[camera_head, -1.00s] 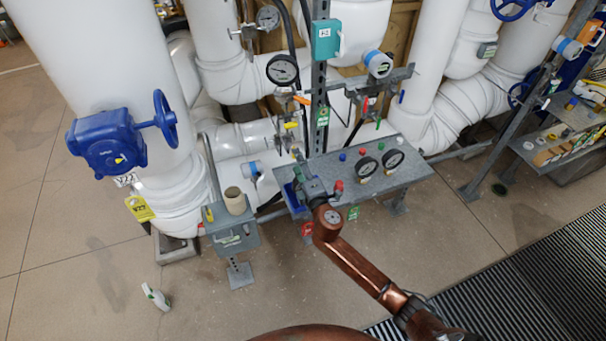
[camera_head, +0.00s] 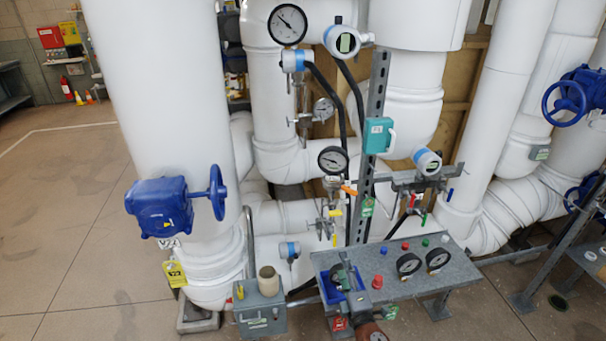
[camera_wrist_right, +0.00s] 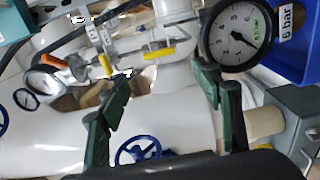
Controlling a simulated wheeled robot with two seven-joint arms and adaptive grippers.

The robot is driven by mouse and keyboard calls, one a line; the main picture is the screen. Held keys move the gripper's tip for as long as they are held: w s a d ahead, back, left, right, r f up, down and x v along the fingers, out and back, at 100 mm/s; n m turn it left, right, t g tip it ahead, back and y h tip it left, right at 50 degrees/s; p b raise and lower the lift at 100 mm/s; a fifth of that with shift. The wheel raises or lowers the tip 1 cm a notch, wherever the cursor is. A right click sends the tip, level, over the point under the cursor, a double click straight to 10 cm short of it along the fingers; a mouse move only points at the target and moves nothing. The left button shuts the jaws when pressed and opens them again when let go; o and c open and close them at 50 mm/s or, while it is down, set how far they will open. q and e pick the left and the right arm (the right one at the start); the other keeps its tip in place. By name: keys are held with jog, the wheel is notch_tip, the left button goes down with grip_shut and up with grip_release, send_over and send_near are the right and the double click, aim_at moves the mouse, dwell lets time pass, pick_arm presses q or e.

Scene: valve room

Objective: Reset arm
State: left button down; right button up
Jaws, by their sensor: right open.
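My right gripper (camera_head: 343,268) is over the left end of the grey metal panel shelf (camera_head: 450,272), by the blue bin (camera_head: 328,292). Only its dark end and a bit of my copper-coloured arm show at the bottom of the head view. In the right wrist view, its two green-black fingers (camera_wrist_right: 165,100) stand wide apart with nothing between them. White pipes and yellow-handled valves show beyond the fingers. My left gripper is not in view.
A grey box (camera_head: 262,318) with a beige cup (camera_head: 268,281) stands left of the shelf. Gauges (camera_head: 408,265) and coloured knobs line the shelf. A blue valve actuator (camera_head: 160,207) is on the left pipe. Floor (camera_head: 80,240) at left is clear.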

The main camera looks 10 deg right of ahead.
jog(key=s+d+f+m+g+h, duration=0.2)
jog(key=s+d+f+m+g, duration=0.2)
jog(key=s+d+f+m, duration=0.35)
jog(key=s+d+f+m+g+h, duration=0.2)
jog(key=s+d+f+m+g, duration=0.3)
jog(key=s+f, duration=0.45)
jog(key=s+f+m+g+y, duration=0.1)
jog(key=s+f+m+g, duration=0.2)
jog(key=s, duration=1.1)
jog(key=s+f+m+g+y, duration=0.2)
jog(key=s+f+m+g, duration=0.1)
jog(key=s, duration=1)
jog(key=s+a+f+g, duration=0.1)
jog(key=s+f, duration=0.1)
jog(key=f, duration=1.3)
jog(key=s+a+f, duration=0.1)
jog(key=f, duration=1.3)
jog(key=s+f+n+g, duration=0.1)
jog(key=s+f, duration=1.6)
jog(key=s, duration=0.3)
jog(key=shift+s+d+f+g, duration=0.2)
jog(key=shift+f+g, duration=0.05)
jog(key=shift+g, duration=0.05)
